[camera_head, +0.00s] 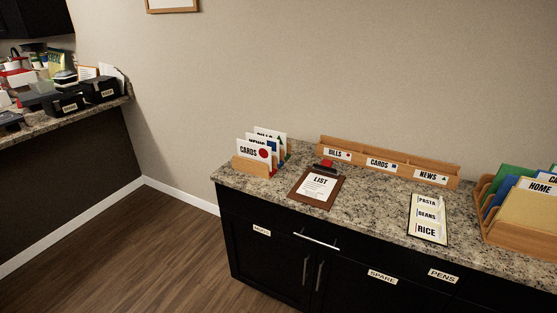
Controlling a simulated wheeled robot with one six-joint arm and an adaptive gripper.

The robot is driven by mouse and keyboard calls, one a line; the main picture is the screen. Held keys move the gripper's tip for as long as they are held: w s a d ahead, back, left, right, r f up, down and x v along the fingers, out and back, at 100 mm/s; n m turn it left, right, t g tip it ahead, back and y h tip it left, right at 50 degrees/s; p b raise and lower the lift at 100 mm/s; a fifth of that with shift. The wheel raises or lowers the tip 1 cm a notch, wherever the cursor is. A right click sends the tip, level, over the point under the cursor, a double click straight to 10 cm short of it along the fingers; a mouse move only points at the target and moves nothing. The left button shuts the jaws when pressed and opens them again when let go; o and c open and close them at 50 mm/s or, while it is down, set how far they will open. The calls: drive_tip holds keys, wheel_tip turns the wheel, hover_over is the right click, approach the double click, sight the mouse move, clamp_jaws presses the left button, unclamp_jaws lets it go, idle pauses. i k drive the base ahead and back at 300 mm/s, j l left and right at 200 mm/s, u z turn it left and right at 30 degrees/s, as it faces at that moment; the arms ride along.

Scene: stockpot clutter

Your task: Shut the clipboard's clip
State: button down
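A brown clipboard (307,200) lies on the granite counter, left of the counter's middle. It holds a white sheet headed "LIST" (318,186). Its clip (323,166) is at the far end of the board, dark with a red part on top. The clip seems to stand up from the board, but it is too small to tell whether it is open or shut. My gripper is not in view.
On the granite counter (385,215) stand a card holder (250,164), a long wooden sorter (400,161) behind the clipboard, a PASTA/BEANS/RICE board (427,219) and a wooden file rack (515,236). Black cabinets (262,255) with handles are below. Wooden floor (150,240) is clear at left.

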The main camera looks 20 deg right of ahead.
sight(326, 165)
drive_tip(key=i+j+u, duration=0.25)
drive_tip(key=i+u, duration=0.65)
drive_tip(key=i+l+u, duration=0.1)
drive_tip(key=i+u, duration=0.35)
drive_tip(key=i, duration=0.85)
drive_tip(key=i+j+z, duration=0.15)
drive_tip(key=i, duration=0.75)
drive_tip(key=i+z, duration=0.25)
drive_tip(key=z, duration=0.15)
drive_tip(key=i+z, duration=0.35)
drive_tip(key=i+j+z, duration=0.15)
drive_tip(key=z, duration=0.25)
drive_tip(key=i+j+z, duration=0.2)
drive_tip(key=z, duration=0.15)
drive_tip(key=i+j+z, duration=0.1)
drive_tip(key=z, duration=0.4)
drive_tip(key=i+j+z, duration=0.2)
drive_tip(key=z, duration=0.3)
drive_tip(key=i+j+z, duration=0.15)
drive_tip(key=z, duration=0.35)
drive_tip(key=i+j+z, duration=0.1)
drive_tip(key=j+z, duration=0.2)
drive_tip(key=z, duration=0.2)
drive_tip(key=i+j+z, duration=0.15)
drive_tip(key=j+z, duration=0.25)
drive_tip(key=i+j+z, duration=0.1)
drive_tip(key=j+z, duration=0.75)
drive_tip(key=l+u, duration=0.2)
drive_tip(key=l, duration=2.15)
drive_tip(key=i, duration=0.1)
